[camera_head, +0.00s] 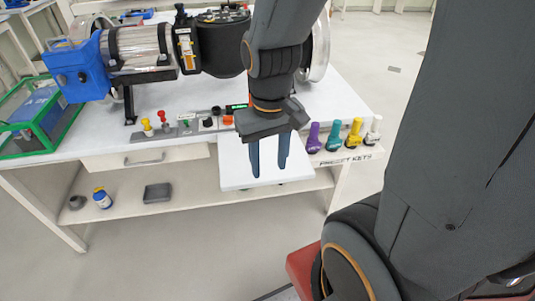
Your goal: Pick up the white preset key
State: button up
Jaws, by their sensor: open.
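The white preset key (373,131) stands upright at the right end of a row of coloured keys, by the front right edge of the bench. The yellow key (355,133) is just left of it. My gripper (269,173) points down with two blue fingers apart and nothing between them. It is left of the key row, over a white pull-out board, and apart from the white key.
A teal key (334,137) and a purple key (314,139) stand left of the yellow one. The white board (240,178) juts out from the bench (345,100). A motor-like machine (140,47) fills the back left. A green-framed box (40,115) is at far left.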

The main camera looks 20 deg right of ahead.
aim_at(372, 136)
jog(key=z, duration=1.5)
jog(key=k, duration=0.6)
jog(key=u, duration=0.3)
jog(key=i, duration=1.1)
jog(key=z, duration=0.45)
